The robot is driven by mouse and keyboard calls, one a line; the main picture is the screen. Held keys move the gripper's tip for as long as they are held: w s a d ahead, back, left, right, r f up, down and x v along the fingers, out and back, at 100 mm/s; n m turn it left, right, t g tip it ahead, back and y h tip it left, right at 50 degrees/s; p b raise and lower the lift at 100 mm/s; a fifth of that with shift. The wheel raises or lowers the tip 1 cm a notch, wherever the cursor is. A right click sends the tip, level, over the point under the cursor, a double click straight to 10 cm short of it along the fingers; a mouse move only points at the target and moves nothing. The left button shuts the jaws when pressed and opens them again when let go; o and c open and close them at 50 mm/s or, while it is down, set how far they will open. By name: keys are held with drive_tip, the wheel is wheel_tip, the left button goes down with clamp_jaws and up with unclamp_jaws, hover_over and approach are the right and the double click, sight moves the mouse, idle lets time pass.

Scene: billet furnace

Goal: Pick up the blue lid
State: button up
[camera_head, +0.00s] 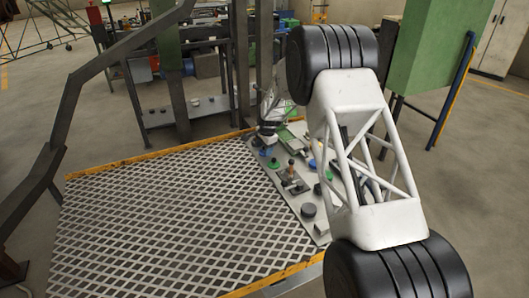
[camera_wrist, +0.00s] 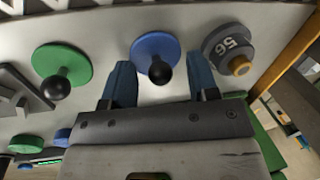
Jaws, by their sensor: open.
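The blue lid (camera_wrist: 152,46), a round disc with a black ball knob (camera_wrist: 160,72), lies on a pale grey surface in the wrist view. My gripper (camera_wrist: 160,62) is open, with one blue-grey finger on each side of the knob. I cannot tell whether the fingers touch the lid. Nothing is held. In the head view my gripper (camera_head: 268,134) is low over the far end of the grey panel (camera_head: 312,228), partly hidden by my arm.
A green lid (camera_wrist: 62,62) with a black knob lies left of the blue lid, and a grey weight marked 56 (camera_wrist: 226,44) stands close on the right. Several other knobs and discs crowd the panel. The metal grating (camera_head: 180,225) beside it is bare.

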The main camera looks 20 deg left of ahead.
drive_tip(key=shift+c, duration=0.4)
drive_tip(key=c, duration=0.9)
drive_tip(key=shift+r, duration=0.1)
drive_tip(key=shift+r, duration=0.85)
drive_tip(key=shift+s+r, duration=0.1)
drive_tip(key=shift+r, duration=0.85)
drive_tip(key=s+d, duration=0.2)
drive_tip(key=s, duration=0.2)
drive_tip(key=s+d, duration=0.3)
drive_tip(key=s, duration=0.2)
drive_tip(key=s+d+r, duration=0.1)
drive_tip(key=s+d, duration=0.2)
drive_tip(key=s, duration=0.1)
drive_tip(key=shift+s+d+r, duration=0.1)
drive_tip(key=shift+s, duration=0.2)
drive_tip(key=shift+r, duration=0.1)
